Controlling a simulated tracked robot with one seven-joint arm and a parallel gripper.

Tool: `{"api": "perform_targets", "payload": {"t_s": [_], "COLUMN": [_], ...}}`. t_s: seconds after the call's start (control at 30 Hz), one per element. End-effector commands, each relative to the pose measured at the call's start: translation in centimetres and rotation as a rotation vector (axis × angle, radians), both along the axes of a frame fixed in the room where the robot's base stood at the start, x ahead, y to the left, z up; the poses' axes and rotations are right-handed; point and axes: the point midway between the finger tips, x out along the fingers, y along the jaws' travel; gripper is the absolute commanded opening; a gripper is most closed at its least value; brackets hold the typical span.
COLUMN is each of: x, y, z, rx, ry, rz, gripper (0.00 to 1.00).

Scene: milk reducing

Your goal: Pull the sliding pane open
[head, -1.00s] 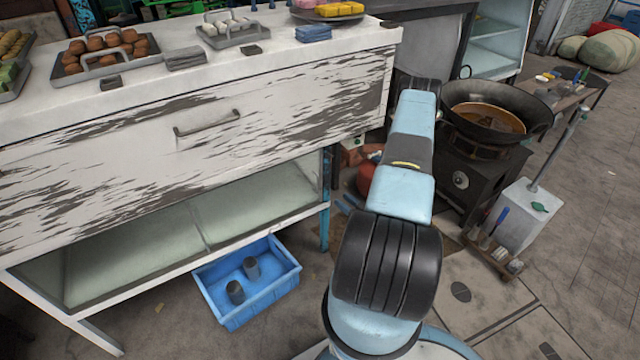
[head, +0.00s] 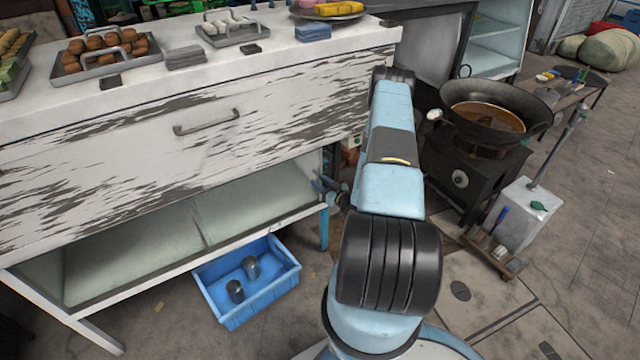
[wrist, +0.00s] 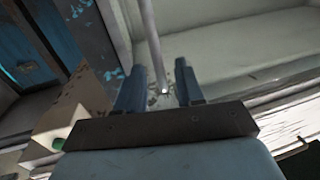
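The pale green glass front of the cabinet (head: 262,196) lies under the drawer in the head view. A thin seam near its middle divides it into a left and a right pane; I cannot tell which one slides. My gripper (head: 321,186) is at the right end of the glass front, partly hidden by my arm. In the wrist view, its two blue-grey fingers (wrist: 159,88) are apart. A thin pale bar (wrist: 150,45) reaches down between them; I cannot tell whether they touch it. Pale glass-like surface (wrist: 230,40) shows to its right.
A drawer with peeling white paint and a handle (head: 207,123) is above the glass. A blue crate (head: 215,290) with two dark cylinders stands on the floor below. A wok (head: 487,112) on a dark stove is right of my arm. Trays of food sit on the counter.

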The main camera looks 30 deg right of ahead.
Motion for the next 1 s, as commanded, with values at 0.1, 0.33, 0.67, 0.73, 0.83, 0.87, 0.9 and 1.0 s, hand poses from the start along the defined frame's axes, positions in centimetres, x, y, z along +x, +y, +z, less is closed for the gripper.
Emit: {"api": "perform_targets", "payload": {"t_s": [0.1, 0.33, 0.67, 0.73, 0.83, 0.87, 0.9, 1.0], "x": [0.16, 0.15, 0.14, 0.14, 0.16, 0.16, 0.17, 0.16], "y": [0.05, 0.08, 0.10, 0.10, 0.22, 0.23, 0.24, 0.26], "z": [0.01, 0.00, -0.01, -0.01, -0.01, -0.01, -0.01, -0.01], "rx": [0.000, 0.000, 0.000, 0.000, 0.000, 0.000, 0.000, 0.000], "ry": [0.000, 0.000, 0.000, 0.000, 0.000, 0.000, 0.000, 0.000], "rz": [0.000, 0.001, 0.001, 0.001, 0.002, 0.002, 0.002, 0.002], "gripper": [0.37, 0.32, 0.01, 0.00, 0.00, 0.00, 0.00, 0.00]}}
